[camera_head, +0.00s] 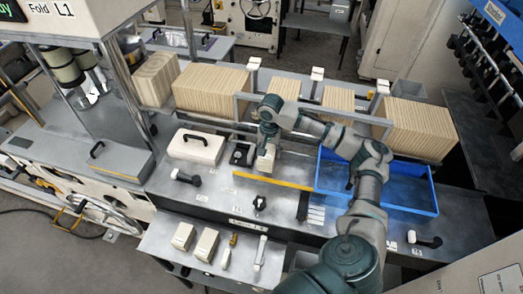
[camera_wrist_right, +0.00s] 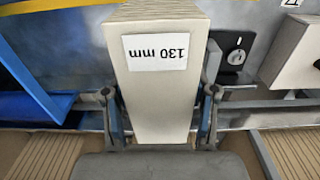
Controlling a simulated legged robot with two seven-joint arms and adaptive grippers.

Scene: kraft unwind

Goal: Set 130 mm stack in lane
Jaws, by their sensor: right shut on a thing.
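The stack is a pale cream block (camera_wrist_right: 165,118) with an upside-down "130 mm" label, filling the middle of the right wrist view. My right gripper (camera_wrist_right: 160,96) is shut on it, with a finger at each side. Folded brown stacks (camera_head: 212,91) stand in a row behind a grey rail. My left gripper is not in view.
A blue tray (camera_head: 408,206) lies to the right, partly under my right arm. A cream case with a black handle (camera_head: 196,148) stands left of the gripper. Two cream blocks (camera_head: 206,244) and small tools lie on the front shelf (camera_head: 160,239). Black knobs rise from the bench.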

